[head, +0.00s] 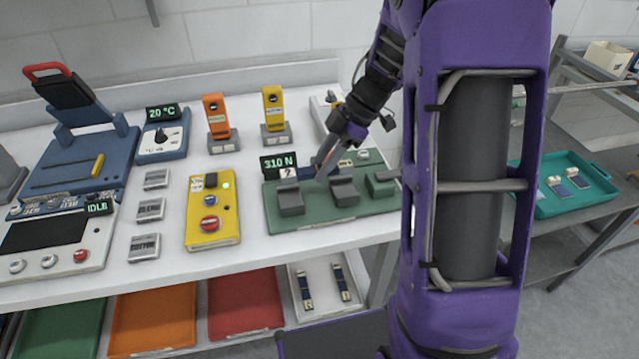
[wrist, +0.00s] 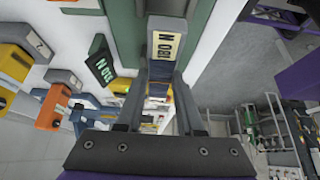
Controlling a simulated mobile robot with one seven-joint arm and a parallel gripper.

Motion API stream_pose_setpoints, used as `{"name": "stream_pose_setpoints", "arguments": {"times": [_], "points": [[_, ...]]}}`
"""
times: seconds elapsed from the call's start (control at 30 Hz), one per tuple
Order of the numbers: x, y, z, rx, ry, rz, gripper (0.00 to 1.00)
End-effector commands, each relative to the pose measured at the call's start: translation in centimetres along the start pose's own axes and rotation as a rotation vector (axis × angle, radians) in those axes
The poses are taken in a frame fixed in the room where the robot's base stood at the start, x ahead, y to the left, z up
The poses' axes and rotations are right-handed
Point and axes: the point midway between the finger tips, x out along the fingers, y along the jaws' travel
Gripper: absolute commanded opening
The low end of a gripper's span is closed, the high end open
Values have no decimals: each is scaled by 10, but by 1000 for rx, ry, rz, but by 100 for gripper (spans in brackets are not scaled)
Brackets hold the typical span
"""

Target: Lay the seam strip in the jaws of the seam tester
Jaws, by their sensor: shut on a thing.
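The green seam tester (head: 325,212) lies at the right front of the bench, with a display reading 310 N (head: 278,163). Grey jaw blocks, one at left (head: 290,200) and one at middle (head: 344,190), stand on it. My gripper (head: 322,170) is over its back half, shut on a dark blue seam strip (head: 307,173). The strip shows behind the grey blocks, near a small white label marked 2. Whether it touches the tester is unclear.
A yellow control box (head: 212,225) with a red button stands left of the tester. Orange (head: 217,117) and yellow (head: 273,108) upright devices stand behind. A teal tray (head: 590,200) with several small pieces is at right. A white tray (head: 325,306) with two strips sits below.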

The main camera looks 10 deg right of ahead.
Motion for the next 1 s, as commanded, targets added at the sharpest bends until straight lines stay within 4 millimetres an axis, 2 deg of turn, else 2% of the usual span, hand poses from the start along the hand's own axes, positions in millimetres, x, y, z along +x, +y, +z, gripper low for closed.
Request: {"name": "stream_pose_setpoints", "arguments": {"times": [0.1,0.27,0.5,0.87,0.9,1.0], "points": [[16,0,9,1,1,0,0],[25,0,15,0,1,1,0],[51,0,31,0,1,0,0],[53,0,31,0,1,0,0],[53,0,32,-1,1,1,44],[53,0,32,-1,1,1,62]]}}
